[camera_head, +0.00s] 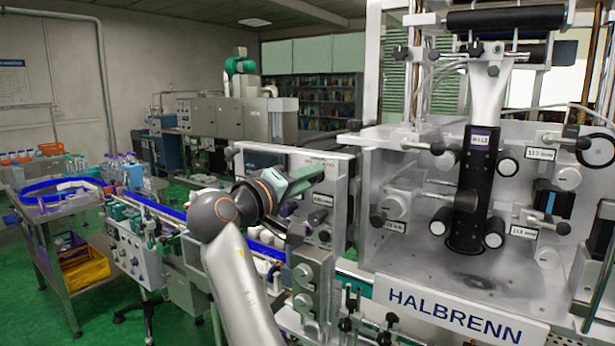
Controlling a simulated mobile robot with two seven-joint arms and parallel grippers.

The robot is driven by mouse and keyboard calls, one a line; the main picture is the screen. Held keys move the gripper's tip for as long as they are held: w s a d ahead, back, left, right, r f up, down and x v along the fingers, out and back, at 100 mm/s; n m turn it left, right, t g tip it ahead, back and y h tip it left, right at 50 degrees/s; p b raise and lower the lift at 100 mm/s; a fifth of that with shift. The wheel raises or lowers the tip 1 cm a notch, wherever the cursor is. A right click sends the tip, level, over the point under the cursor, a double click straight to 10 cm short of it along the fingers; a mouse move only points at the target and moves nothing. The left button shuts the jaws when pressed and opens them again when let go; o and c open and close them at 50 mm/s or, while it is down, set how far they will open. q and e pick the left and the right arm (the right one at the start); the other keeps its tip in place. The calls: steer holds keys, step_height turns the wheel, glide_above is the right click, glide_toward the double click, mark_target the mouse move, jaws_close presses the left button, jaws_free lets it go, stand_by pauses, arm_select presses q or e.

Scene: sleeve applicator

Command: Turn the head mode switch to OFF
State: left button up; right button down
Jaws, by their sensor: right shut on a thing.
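My right gripper (316,174) reaches in from the bottom middle on its grey arm, and its fingers point right against the grey control panel (338,205) at the left of the machine. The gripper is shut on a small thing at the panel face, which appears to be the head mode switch. The switch itself is hidden behind the fingers, so its position and lettering cannot be read. Below the gripper, a dark knob (317,218) and a small label show on the panel. My left gripper is not in view.
The machine with the HALBRENN plate (452,312) fills the right side, with a black sleeve column (472,190) and several protruding knobs. A conveyor with blue rails (160,207) runs below the gripper. A cart (50,215) with bottles stands at left.

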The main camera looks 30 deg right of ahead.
steer(key=c, duration=0.6)
jaws_free()
steer(key=shift+a, duration=0.1)
steer(key=b+v, duration=0.3)
steer(key=v, duration=0.9)
steer(key=shift+s+a, duration=0.15)
